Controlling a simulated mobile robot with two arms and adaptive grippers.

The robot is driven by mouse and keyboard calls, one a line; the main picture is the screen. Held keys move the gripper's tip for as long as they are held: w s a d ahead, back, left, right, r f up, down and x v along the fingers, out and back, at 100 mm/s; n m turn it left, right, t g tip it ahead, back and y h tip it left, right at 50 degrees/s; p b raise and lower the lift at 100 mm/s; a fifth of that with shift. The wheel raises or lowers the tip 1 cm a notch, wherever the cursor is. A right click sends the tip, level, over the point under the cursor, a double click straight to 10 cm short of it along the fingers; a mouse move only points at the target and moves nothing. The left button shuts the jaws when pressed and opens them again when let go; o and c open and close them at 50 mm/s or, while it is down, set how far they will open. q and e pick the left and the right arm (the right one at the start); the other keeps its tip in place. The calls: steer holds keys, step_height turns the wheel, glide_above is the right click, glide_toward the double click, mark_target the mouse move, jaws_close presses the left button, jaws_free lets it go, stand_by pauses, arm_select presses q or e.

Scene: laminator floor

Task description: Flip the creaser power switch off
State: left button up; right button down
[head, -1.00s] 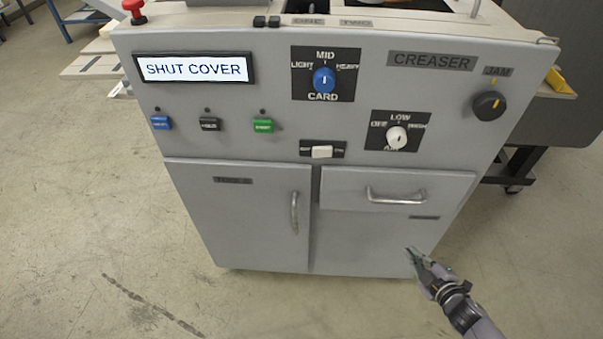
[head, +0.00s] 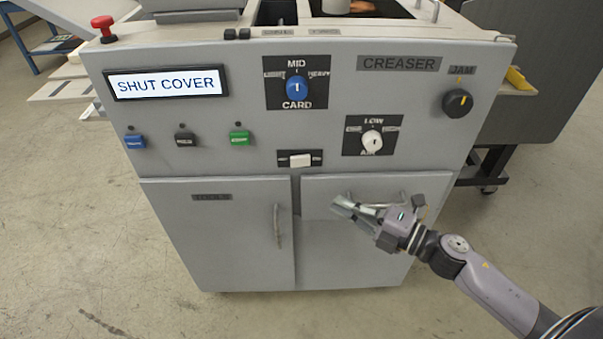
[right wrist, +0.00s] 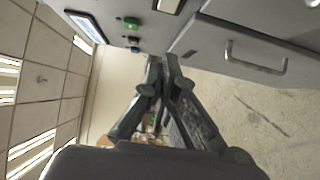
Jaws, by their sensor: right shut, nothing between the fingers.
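The grey creaser (head: 225,240) stands in front of me with its control panel facing me. The white power rocker switch (head: 301,160) sits on a dark plate low in the middle of the panel, above the cabinet door and drawer. The plate's lettering is too small to read. In the right wrist view the white switch (right wrist: 169,5) shows cut off at the top edge. My right gripper (head: 338,204) is shut and empty, in front of the drawer, below and right of the switch and apart from it. Its fingertips also show in the right wrist view (right wrist: 162,60). My left gripper is not in view.
Around the switch are a blue card knob (head: 297,88), a white air knob (head: 372,141), a black jam knob (head: 457,102), a green button (head: 239,138) and a display (head: 166,82) reading SHUT COVER. The drawer handle (right wrist: 255,58) sticks out near my right gripper.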

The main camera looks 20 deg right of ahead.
mark_target(300, 161)
steer(key=x, duration=0.4)
steer(key=w+d+x, duration=0.1)
steer(key=x, duration=0.3)
steer(key=d+x, duration=0.1)
steer(key=x, duration=0.3)
steer(key=shift+w+a+p, duration=0.15)
steer(key=shift+w+p, duration=0.25)
steer(key=shift+w, duration=0.25)
steer(key=shift+w+a, duration=0.2)
steer(key=shift+w, duration=0.25)
steer(key=shift+s+f, duration=0.1)
